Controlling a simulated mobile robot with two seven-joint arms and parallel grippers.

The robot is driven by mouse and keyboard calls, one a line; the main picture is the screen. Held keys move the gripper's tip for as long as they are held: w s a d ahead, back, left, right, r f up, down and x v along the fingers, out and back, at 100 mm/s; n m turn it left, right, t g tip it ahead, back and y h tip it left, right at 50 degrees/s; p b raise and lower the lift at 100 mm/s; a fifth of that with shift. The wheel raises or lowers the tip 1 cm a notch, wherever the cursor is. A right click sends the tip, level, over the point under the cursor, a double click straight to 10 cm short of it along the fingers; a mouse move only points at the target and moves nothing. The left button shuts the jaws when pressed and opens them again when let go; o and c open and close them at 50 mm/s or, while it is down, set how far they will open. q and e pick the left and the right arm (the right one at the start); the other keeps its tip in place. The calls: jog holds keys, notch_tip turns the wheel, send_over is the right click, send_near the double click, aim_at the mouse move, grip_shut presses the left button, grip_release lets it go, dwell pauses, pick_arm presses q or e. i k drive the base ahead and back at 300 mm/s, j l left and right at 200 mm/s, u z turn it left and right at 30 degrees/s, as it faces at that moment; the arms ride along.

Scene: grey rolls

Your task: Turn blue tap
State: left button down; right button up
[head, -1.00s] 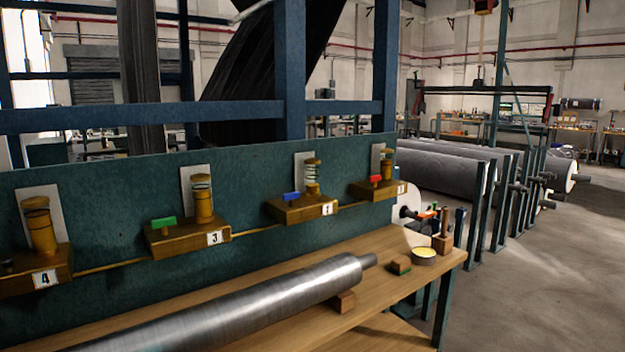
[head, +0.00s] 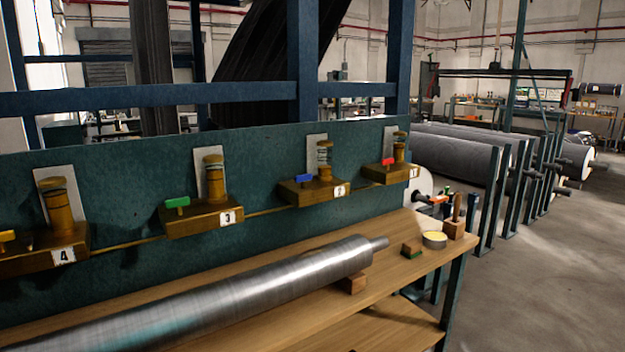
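Neither of my grippers shows in the head view, so nothing is seen touching the tap.
Similar blocks carry a green tap (head: 177,202), a red tap (head: 388,162) and a yellow tap (head: 7,236). A metal roller (head: 240,290) lies on the wooden bench (head: 400,262) below. A tin (head: 434,240) stands near the bench's right end. Floor at the right is open.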

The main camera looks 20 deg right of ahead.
aim_at(303, 178)
jog(key=i+l+u, duration=0.1)
jog(key=l+u, duration=0.2)
jog(key=l, duration=0.55)
jog(key=l+u, duration=0.25)
jog(key=l, duration=0.55)
